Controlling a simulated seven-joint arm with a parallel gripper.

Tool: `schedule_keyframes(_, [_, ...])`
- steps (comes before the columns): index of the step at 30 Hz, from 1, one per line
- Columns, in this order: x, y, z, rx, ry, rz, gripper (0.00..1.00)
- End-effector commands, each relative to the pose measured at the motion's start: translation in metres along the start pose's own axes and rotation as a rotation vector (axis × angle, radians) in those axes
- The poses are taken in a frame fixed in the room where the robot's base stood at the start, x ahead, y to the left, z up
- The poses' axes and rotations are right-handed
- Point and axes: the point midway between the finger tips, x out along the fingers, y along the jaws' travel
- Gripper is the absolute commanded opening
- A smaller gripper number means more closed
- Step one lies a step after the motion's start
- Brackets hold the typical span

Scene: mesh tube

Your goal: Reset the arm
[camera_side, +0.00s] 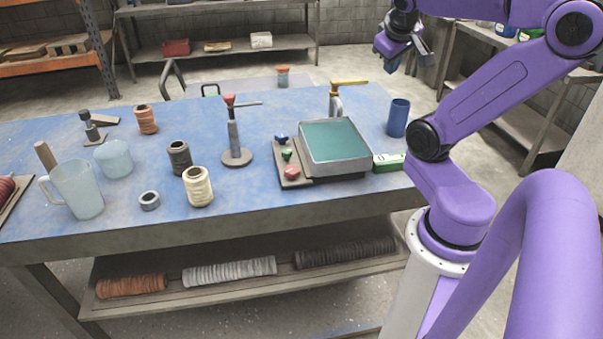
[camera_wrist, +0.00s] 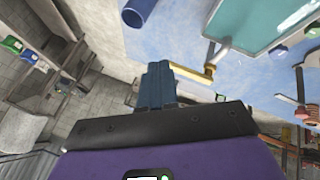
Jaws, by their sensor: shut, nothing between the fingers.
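My purple arm is raised at the right of the side view. My gripper (camera_side: 388,62) is up at the top of that view, above and behind the blue cup, clear of everything on the table. In the wrist view my gripper (camera_wrist: 157,68) shows its two blue fingers pressed together, with nothing between them. The blue-topped workbench (camera_side: 255,195) lies to the left of my arm. In the wrist view the bench top (camera_wrist: 180,30) shows beyond the fingers.
A blue cup (camera_side: 398,117) and a machine with a teal-topped tray (camera_side: 335,142) stand nearest my arm. A pitcher (camera_side: 78,190), a black spool (camera_side: 179,157), a cream spool (camera_side: 198,187) and a stand (camera_side: 235,150) are further left. Shelves (camera_side: 215,45) line the back.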

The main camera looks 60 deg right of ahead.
Motion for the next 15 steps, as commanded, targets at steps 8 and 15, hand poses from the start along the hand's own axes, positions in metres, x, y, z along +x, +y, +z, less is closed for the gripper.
schedule_keyframes(8, [-0.002, -0.084, -0.006, -0.297, 0.031, -0.219, 0.0])
schedule_keyframes(15, [-0.016, -0.151, 0.015, -0.561, 0.04, -0.383, 0.0])
